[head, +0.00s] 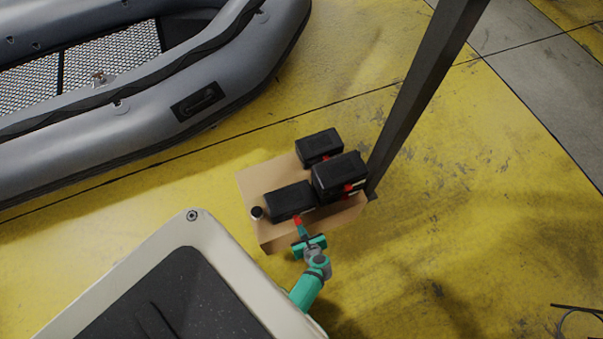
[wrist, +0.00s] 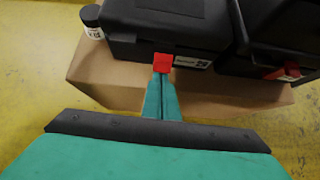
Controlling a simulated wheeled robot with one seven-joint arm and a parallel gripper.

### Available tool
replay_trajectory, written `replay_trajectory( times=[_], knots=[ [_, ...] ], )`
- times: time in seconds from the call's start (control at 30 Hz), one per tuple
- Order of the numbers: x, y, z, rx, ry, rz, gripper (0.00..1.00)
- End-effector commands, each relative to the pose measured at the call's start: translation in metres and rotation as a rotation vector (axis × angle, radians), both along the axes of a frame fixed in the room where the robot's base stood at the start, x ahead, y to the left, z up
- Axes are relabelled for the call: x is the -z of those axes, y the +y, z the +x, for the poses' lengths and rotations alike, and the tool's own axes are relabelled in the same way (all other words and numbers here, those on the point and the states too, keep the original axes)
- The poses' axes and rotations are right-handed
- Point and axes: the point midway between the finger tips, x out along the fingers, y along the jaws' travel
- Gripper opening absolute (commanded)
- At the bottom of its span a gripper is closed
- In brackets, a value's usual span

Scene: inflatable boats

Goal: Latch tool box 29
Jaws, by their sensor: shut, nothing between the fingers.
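Three black tool boxes with red latches rest on a cardboard box. The front left tool box (head: 289,201) is the one at my gripper; it also shows in the wrist view (wrist: 165,25). Its red latch (wrist: 163,62) is on the front face, just ahead of my fingertips. My gripper (head: 299,226) is shut and empty; in the wrist view its green fingers (wrist: 162,85) meet at the lower edge of the latch. They touch it or are very close; I cannot tell which. I cannot read a box number.
The cardboard box (wrist: 110,78) stands on a yellow floor beside a dark post (head: 420,85). A right tool box (head: 339,176) and a rear one (head: 318,146) stand close by. A small can (head: 257,213) is left. A grey inflatable boat (head: 220,70) lies behind.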

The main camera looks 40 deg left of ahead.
Motion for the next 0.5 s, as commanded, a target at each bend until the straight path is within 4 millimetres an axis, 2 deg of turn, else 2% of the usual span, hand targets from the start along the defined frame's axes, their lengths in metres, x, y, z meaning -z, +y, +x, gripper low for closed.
replay_trajectory(
  times=[0.5],
  knots=[
    [-0.0083,0.0024,0.0005,0.001,-0.001,0.000,0.00]
  ],
)
